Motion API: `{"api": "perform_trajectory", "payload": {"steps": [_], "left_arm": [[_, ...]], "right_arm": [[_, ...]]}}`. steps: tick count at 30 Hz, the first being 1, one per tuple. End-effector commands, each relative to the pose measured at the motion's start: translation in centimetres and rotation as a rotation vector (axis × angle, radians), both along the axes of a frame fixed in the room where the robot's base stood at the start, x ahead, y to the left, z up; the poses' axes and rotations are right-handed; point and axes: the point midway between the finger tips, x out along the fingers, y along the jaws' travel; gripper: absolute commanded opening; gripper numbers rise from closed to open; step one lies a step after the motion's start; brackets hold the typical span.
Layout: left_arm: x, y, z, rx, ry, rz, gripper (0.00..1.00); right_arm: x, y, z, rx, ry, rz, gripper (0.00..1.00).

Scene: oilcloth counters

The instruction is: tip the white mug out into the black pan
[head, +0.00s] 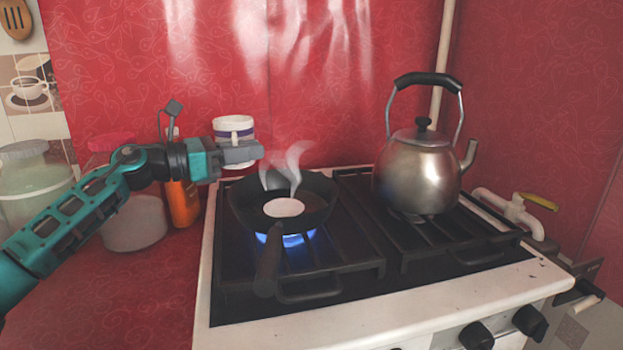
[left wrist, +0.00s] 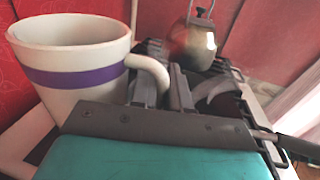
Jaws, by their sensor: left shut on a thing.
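The white mug (head: 233,125) with a purple band is held above the counter, behind and left of the pan. It stands about upright, and its contents cannot be seen. My left gripper (head: 243,152) is shut on its handle. In the left wrist view the mug (left wrist: 75,75) fills the left side, its handle between the fingers (left wrist: 165,90). The black pan (head: 241,212) sits on the left burner over a blue flame, its handle toward the front. A round white patch (head: 284,207) lies in the pan, and pale steam rises above it. My right gripper is not in view.
A steel kettle (head: 416,175) stands on the right burner. A red patterned wall is close behind the stove (head: 450,290).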

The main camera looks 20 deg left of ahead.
Motion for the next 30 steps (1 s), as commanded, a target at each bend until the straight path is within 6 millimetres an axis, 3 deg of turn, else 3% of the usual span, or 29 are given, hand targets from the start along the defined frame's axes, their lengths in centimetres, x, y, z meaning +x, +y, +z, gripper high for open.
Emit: {"api": "perform_trajectory", "payload": {"steps": [9,20,30], "left_arm": [[0.17,1.20,0.10,0.000,-0.004,0.018,0.00],[0.10,1.02,0.03,0.021,-0.014,0.018,0.00],[-0.22,0.26,-0.56,0.159,-0.071,0.017,0.00]], "right_arm": [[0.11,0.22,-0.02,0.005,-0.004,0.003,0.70],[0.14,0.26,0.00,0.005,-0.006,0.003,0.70],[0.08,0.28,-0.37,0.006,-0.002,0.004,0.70]]}}
